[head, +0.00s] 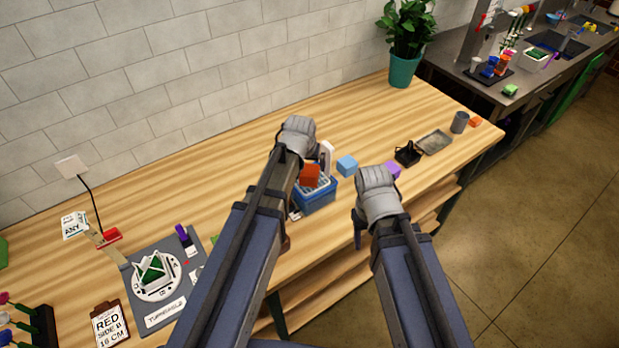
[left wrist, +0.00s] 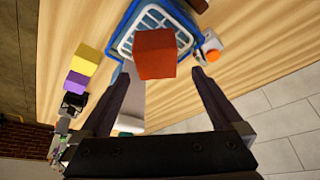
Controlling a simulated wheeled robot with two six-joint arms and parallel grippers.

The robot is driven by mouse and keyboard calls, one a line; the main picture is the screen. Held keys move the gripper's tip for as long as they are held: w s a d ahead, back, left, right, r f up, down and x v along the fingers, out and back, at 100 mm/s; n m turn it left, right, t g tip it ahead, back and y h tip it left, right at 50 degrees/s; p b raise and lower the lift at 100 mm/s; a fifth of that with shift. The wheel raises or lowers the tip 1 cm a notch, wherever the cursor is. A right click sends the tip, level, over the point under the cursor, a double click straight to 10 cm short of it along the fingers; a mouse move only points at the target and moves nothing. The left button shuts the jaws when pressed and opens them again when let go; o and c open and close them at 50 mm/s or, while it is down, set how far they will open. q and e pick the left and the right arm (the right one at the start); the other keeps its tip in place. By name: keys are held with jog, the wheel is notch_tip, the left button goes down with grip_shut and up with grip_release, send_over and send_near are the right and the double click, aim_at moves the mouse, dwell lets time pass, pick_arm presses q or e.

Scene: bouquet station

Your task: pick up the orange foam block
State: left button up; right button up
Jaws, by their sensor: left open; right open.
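An orange-red block (head: 310,175) shows beside my left forearm, at the blue basket (head: 318,201). In the left wrist view the block (left wrist: 155,53) lies between and just beyond the fingertips, in front of the white grid inside the blue basket rim (left wrist: 118,42). I cannot tell whether it rests on the basket. My left gripper (left wrist: 161,74) is open, its fingers apart on either side of the block's near end; in the head view my arm mostly hides it. My right gripper (head: 358,228) is open and empty near the table's front edge, right of the basket.
A light blue block (head: 347,165) and a purple block (head: 393,169) lie near the basket. A smaller orange piece (head: 476,121) is at the table's far right, beside a grey cup (head: 460,122). A turntable (head: 157,278) stands at the left. The back middle is clear.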

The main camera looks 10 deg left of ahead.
aim_at(310, 170)
pick_arm(q)
jog(key=b+x, duration=0.3)
jog(key=x, duration=0.1)
jog(key=shift+s+d+f+b, duration=0.1)
jog(key=shift+d+f+b, duration=0.1)
jog(key=shift+f+b, duration=0.25)
jog(key=shift+r, duration=0.1)
jog(key=shift+c, duration=0.5)
grip_shut()
jog(key=shift+r+p, duration=0.15)
jog(key=shift+p, duration=0.15)
notch_tip(310, 170, up, 18)
jog(key=p, duration=1.7)
jog(key=shift+p, duration=0.4)
